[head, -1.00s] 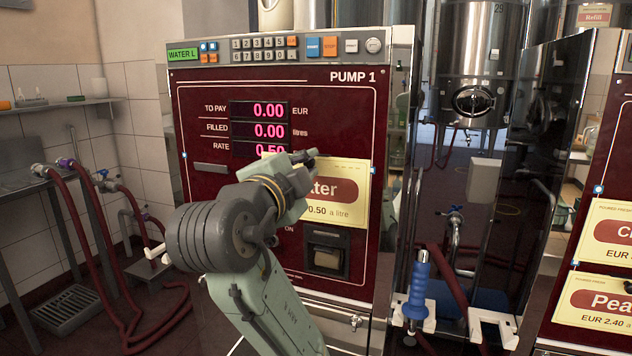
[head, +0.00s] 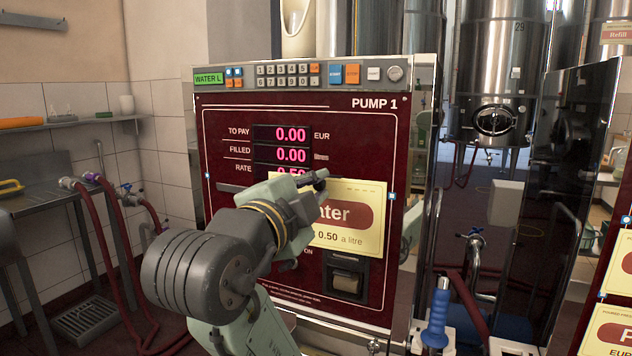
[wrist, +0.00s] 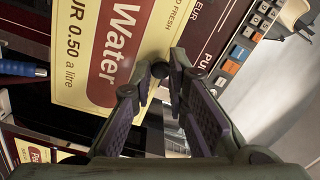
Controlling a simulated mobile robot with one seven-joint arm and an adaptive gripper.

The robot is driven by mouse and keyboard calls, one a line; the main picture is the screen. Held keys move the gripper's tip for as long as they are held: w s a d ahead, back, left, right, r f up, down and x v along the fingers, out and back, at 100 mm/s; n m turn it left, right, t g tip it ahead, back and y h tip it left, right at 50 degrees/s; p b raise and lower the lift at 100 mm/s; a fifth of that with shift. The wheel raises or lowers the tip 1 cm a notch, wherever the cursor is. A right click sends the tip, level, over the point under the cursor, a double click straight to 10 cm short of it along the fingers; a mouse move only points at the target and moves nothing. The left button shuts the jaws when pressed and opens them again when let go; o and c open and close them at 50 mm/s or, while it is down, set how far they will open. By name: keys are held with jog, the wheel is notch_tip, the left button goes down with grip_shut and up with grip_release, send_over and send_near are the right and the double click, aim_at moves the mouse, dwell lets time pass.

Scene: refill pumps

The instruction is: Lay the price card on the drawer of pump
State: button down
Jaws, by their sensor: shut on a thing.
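The price card (head: 345,238) is a yellow card with a brown-red label reading "Water" and 0.50 a litre. My gripper (head: 318,181) is shut on its upper edge and holds it upright in front of the pump 1 panel (head: 229,215). The card covers part of the rate display and the panel's middle. In the wrist view, the card (wrist: 110,50) reaches up and left from my fingertips (wrist: 160,72). Pump 1 is dark red with pink digits. A small dark recessed bay (head: 347,281) is below the card. I cannot clearly make out an open drawer.
A blue-handled nozzle (head: 437,315) stands right of pump 1. Another pump with yellow cards (head: 610,330) is at the right edge. A metal table (head: 50,195) with red hoses is at left. Steel tanks (head: 495,75) are behind.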

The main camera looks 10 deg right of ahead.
jog(key=shift+p+v, duration=2.1)
jog(key=shift+v, duration=0.85)
